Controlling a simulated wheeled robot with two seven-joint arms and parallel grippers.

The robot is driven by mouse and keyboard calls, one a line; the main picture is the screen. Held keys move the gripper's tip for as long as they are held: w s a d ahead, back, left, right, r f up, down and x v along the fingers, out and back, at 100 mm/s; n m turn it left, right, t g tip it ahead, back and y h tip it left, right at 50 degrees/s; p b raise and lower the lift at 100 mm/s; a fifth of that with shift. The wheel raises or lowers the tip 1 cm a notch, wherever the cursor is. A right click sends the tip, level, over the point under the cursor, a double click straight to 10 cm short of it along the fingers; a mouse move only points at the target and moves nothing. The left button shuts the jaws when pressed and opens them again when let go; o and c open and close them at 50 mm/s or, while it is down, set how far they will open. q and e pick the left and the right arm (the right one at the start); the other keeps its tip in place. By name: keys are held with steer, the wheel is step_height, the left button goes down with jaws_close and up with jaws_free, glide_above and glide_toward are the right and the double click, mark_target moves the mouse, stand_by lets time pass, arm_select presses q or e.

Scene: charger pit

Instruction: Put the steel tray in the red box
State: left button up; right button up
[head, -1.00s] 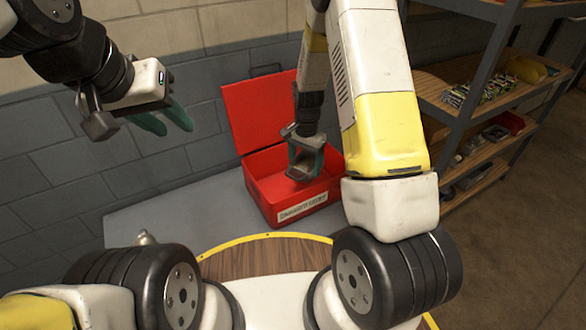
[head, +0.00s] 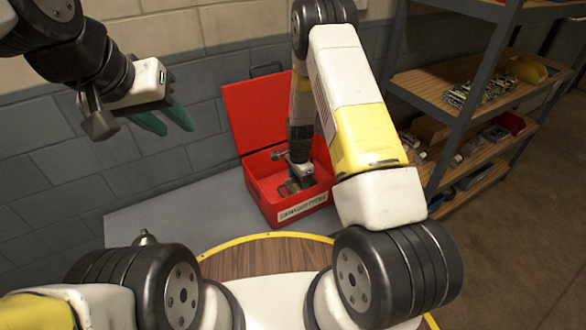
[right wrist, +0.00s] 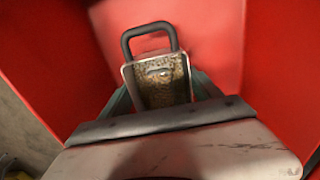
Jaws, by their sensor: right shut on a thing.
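The red box (head: 264,206) stands on the grey surface against the wall in the head view, its lid (head: 258,113) tilted open at the back. My right gripper (head: 298,181) reaches down inside the box opening. In the right wrist view it is shut on the steel tray (right wrist: 162,82), a small speckled metal piece between the teal fingers. Red box walls surround the tray there. Whether it touches the floor is unclear. My left gripper (head: 172,122) is open and empty, well left of the box.
A metal shelf rack with wooden shelves (head: 455,95) stands at the right with assorted small items. A round wooden top with a yellow edge (head: 265,258) lies in front of the box. The grey surface (head: 175,222) left of the box is mostly clear.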

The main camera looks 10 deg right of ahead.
steer(key=shift+f, duration=0.95)
steer(key=shift+f, duration=0.1)
steer(key=o, duration=1.6)
steer(key=shift+c, duration=0.2)
